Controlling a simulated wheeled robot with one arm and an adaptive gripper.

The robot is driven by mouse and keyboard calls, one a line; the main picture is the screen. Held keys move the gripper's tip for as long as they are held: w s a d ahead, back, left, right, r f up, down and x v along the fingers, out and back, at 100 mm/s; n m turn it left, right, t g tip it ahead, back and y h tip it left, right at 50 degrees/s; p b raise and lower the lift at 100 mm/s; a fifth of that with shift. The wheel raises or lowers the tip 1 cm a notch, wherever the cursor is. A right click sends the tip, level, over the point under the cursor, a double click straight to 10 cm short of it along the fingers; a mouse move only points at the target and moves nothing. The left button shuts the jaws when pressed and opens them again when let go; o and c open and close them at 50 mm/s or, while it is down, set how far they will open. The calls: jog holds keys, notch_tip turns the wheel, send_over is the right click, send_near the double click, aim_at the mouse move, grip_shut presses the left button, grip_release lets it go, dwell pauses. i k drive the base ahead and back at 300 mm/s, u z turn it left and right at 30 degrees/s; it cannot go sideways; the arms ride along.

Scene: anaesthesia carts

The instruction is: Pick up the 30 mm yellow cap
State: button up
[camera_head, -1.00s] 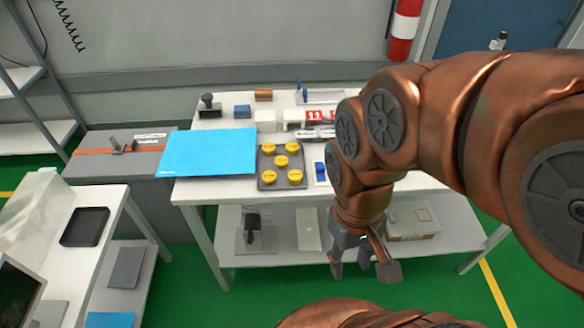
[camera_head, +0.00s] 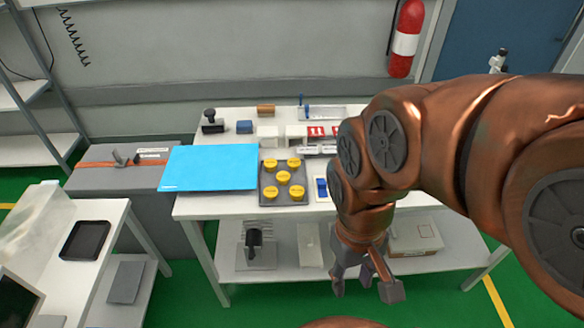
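Several yellow caps (camera_head: 284,177) sit in a dark grey tray (camera_head: 284,201) on the white table's top, near its front edge. They look alike in size, so I cannot tell which is the 30 mm one. My gripper (camera_head: 364,288) hangs in front of the table, below the top's level in the picture and to the right of the tray. Its fingers are spread and nothing is between them. It is apart from the caps.
A blue sheet (camera_head: 210,167) lies left of the tray. A blue-and-white item (camera_head: 321,188) is right of it. Stamps, blocks and boxes stand behind. The white table (camera_head: 230,206) has a lower shelf with several items. A side table (camera_head: 112,215) stands at left.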

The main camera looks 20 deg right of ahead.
aim_at(297, 192)
jog(key=u, duration=0.65)
jog(key=k, duration=0.65)
jog(key=u, duration=0.7)
